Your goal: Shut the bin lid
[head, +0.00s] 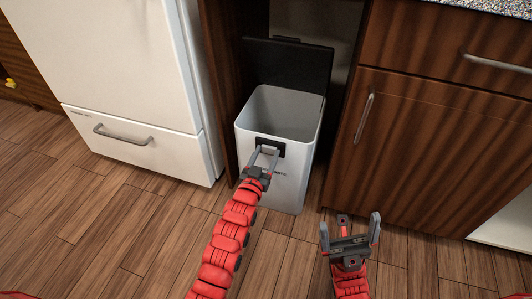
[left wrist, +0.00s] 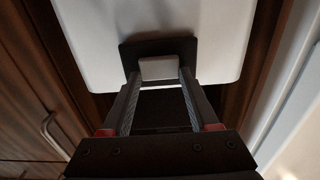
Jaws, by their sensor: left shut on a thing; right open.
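The white bin (head: 275,185) stands in the gap between the fridge and the wooden cabinet. Its dark lid (head: 290,68) is up, leaning back behind the open top, and the inside looks empty. A black plate (head: 270,147) is on the upper front of the bin. My left gripper (head: 267,155) is at this plate, with its fingers shut on a small light-coloured block (left wrist: 158,68) that sticks out from the plate; the left wrist view shows a finger on each side of it. My right gripper (head: 350,233) is open and empty above the floor, to the right of the bin.
The white fridge (head: 120,60) with a drawer handle stands close to the left of the bin. The brown cabinet (head: 430,140) with metal handles stands close to the right. The wooden floor (head: 110,230) in front is clear.

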